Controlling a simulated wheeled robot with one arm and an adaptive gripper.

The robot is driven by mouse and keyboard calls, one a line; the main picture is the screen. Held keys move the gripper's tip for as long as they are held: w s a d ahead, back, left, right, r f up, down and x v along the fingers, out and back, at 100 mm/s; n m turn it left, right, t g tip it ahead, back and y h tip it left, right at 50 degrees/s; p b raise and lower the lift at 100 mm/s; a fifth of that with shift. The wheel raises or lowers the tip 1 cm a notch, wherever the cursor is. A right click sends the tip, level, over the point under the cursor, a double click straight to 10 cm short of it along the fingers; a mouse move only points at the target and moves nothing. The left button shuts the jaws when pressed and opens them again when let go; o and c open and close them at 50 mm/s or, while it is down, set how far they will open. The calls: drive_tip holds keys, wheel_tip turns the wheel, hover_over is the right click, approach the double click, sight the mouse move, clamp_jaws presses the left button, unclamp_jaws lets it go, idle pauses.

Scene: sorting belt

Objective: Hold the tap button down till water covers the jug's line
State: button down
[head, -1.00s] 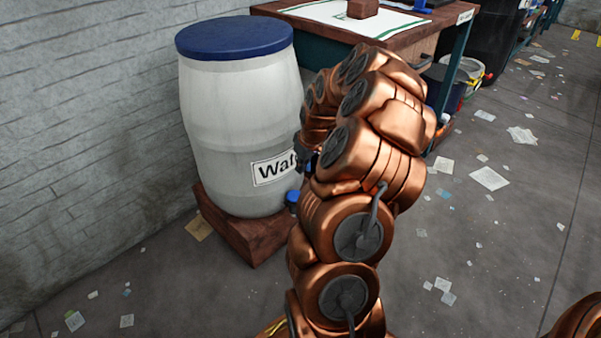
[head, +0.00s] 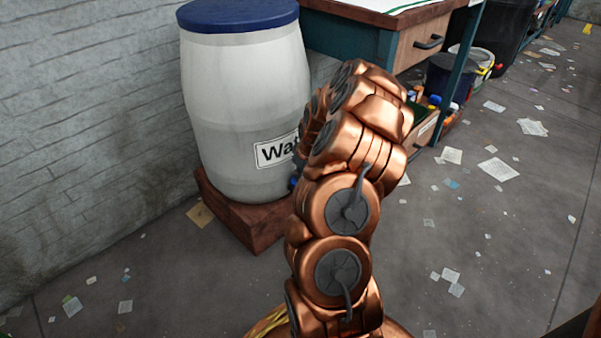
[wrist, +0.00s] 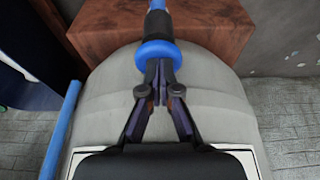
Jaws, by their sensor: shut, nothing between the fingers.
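The white water barrel (head: 245,110) with a blue lid stands on a wooden block, its label partly hidden by my arm in the head view. The barrel's pale wall (wrist: 110,100) also fills the middle of the wrist view. The blue tap (wrist: 157,52) sticks out there at the top centre; a bit of blue (head: 294,183) shows beside my arm in the head view. My gripper (wrist: 158,75) is shut and empty, its fingertips at the tap's rounded blue part; I cannot tell whether they touch or press it. I cannot make out the jug, its line or any water.
The wooden block (head: 240,215) under the barrel also shows in the wrist view (wrist: 210,30). A workbench with a drawer (head: 420,42) stands behind my arm, with buckets (head: 448,77) beyond it. A blue bar (wrist: 62,130) runs along the wrist view's left. Paper scraps litter the open floor at right.

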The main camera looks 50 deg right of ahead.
idle(0.3)
drive_tip(key=shift+f+p, duration=0.55)
drive_tip(key=shift+p, duration=0.1)
drive_tip(key=shift+f, duration=0.4)
drive_tip(key=shift+s+f, duration=0.1)
idle(0.4)
wheel_tip(320, 180, up, 6)
drive_tip(key=shift+f+p, duration=0.1)
drive_tip(key=shift+p, duration=1.15)
drive_tip(key=p+v, duration=0.2)
drive_tip(key=v, duration=0.6)
drive_tip(key=shift+s+r+p, duration=0.2)
drive_tip(key=shift+r+p, duration=0.1)
